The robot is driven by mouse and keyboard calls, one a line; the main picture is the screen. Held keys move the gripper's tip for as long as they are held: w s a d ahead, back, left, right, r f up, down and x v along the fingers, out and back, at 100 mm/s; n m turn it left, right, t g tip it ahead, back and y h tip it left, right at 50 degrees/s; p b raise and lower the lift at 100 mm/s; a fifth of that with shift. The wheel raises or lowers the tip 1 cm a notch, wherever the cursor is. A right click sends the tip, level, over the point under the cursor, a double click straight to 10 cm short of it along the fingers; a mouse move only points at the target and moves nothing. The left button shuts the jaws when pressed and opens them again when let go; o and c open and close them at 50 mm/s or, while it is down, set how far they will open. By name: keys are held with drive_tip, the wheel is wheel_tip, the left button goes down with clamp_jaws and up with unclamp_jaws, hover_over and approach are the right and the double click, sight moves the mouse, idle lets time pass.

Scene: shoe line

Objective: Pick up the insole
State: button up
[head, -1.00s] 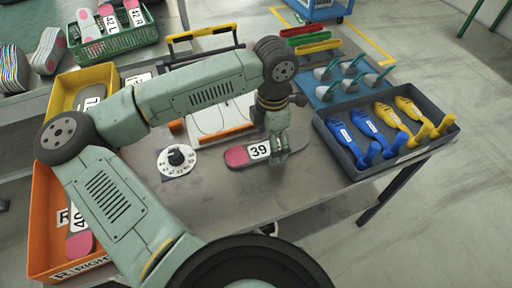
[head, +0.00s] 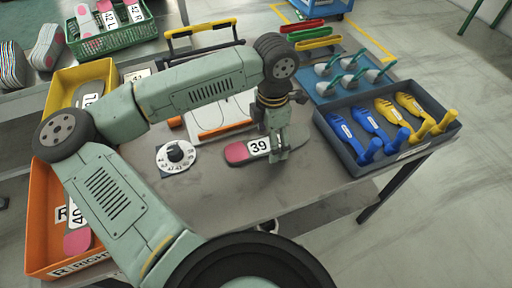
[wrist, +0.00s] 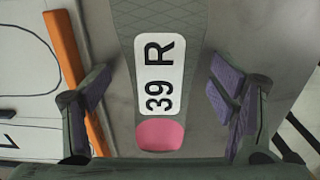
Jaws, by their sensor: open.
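The insole (head: 237,152) lies flat on the grey table, dark grey with a pink heel patch and a white label. In the wrist view the insole (wrist: 159,135) runs up the middle, and its label reads "39 R". My gripper (head: 278,155) is over the insole, pointing down. In the wrist view my gripper (wrist: 160,95) is open, with one purple-padded finger on each side of the insole and a gap on both sides. The far end of the insole is partly hidden behind the fingers in the head view and cut off in the wrist view.
A white dial (head: 176,156) lies left of the insole. A white board with an orange edge (head: 224,131) is behind it. A dark tray (head: 347,152) of blue and yellow shoe forms stands to the right. An orange bin (head: 45,225) and yellow bin (head: 107,75) are at left.

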drive_tip(key=shift+f, duration=0.15)
drive_tip(key=shift+c, duration=0.3)
drive_tip(key=c, duration=1.1)
